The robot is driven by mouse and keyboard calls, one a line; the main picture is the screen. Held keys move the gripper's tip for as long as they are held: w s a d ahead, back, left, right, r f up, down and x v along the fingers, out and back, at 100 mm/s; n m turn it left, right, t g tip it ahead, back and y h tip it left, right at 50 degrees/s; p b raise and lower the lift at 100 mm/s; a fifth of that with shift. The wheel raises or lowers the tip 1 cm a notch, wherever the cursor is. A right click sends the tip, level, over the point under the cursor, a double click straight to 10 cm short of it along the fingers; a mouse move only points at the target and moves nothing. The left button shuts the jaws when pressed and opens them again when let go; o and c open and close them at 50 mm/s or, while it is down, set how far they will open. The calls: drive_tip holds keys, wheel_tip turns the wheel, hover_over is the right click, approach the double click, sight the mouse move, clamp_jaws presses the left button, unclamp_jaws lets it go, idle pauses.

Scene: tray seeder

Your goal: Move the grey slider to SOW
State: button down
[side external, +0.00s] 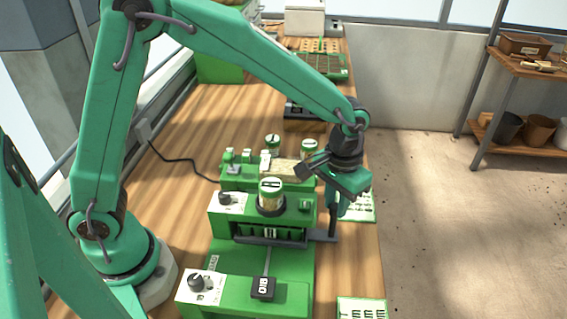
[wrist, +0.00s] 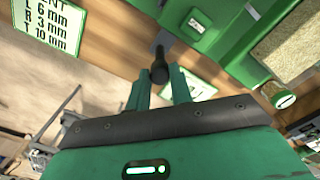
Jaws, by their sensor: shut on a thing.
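The green seeder (side external: 225,258) stands on the bench. The grey slider (side external: 333,226) appears as a dark upright post on a flat arm at the seeder's right side. My gripper (side external: 338,208) points down over that post from above. In the wrist view the post's dark round end (wrist: 160,72) sits between my two green fingers (wrist: 161,88), which are closed around it. The fingers partly hide the post. I cannot read a SOW mark in either view.
A black block (side external: 263,288) marked DIB and a knob (side external: 197,283) are at the seeder's front. A clear jar (side external: 271,196) stands on top. A printed card (wrist: 50,30) lies beside the slider. Behind are a station with small levers (side external: 232,172) and a planted tray (side external: 322,66).

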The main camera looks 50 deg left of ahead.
drive_tip(key=c, duration=1.2)
unclamp_jaws()
drive_tip(key=shift+c, duration=0.2)
drive_tip(key=shift+r, duration=0.2)
drive_tip(key=shift+r, duration=3.75)
drive_tip(key=shift+s+a+r, duration=0.15)
drive_tip(key=shift+a+r, duration=0.2)
drive_tip(key=s+a+r+t, duration=0.2)
drive_tip(key=s+a+r, duration=0.1)
drive_tip(key=s+a, duration=0.5)
drive_tip(key=s+a+r+t, duration=0.3)
drive_tip(key=s+a, duration=0.5)
drive_tip(key=a, duration=0.1)
drive_tip(key=shift+s+t, duration=0.25)
drive_tip(key=shift+t, duration=0.05)
